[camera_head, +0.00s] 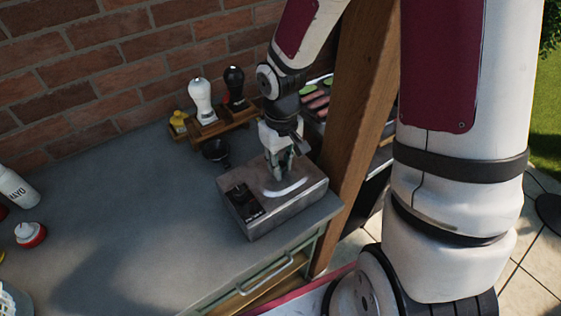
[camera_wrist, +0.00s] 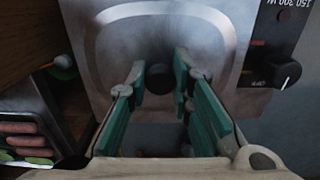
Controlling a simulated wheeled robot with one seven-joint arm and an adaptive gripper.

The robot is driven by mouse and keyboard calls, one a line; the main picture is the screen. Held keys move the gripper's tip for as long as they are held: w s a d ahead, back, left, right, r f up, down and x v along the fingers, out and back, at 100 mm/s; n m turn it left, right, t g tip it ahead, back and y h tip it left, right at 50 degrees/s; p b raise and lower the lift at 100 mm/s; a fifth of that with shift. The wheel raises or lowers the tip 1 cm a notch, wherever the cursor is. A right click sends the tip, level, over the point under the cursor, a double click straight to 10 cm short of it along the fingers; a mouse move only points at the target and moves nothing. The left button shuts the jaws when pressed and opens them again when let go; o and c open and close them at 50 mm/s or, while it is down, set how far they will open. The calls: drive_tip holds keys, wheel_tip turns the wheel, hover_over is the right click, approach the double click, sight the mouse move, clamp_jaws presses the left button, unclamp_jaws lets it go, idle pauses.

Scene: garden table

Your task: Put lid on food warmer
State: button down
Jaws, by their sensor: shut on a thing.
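The food warmer (camera_head: 250,222) is a grey metal box at the right end of the counter. Its dark control panel with a black dial (camera_wrist: 284,73) shows at the right of the wrist view. The lid (camera_wrist: 118,45) is a metal plate with rounded corners and a small black knob (camera_wrist: 158,78). It lies over the top of the warmer; I cannot tell if it is fully seated. My gripper (camera_head: 279,174) points down over the warmer, its green-padded fingers either side of the knob in the wrist view, shut on it. In the head view the fingers hide the knob.
A wooden rack (camera_head: 222,127) with a white bottle (camera_head: 201,100) and a black bottle (camera_head: 235,84) stands behind the warmer. A wooden post (camera_head: 355,105) rises at the right. The counter's middle is clear.

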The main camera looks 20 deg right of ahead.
sight(281, 163)
drive_tip(key=shift+f, duration=0.1)
drive_tip(key=c, duration=1.3)
unclamp_jaws()
drive_tip(key=shift+c, duration=0.2)
wheel_tip(281, 163, up, 11)
drive_tip(key=s+r+m+t, duration=0.2)
drive_tip(key=s+r+t, duration=0.3)
drive_tip(key=s+r, duration=0.9)
drive_tip(key=shift+r+t, duration=0.3)
drive_tip(key=shift+r, duration=0.5)
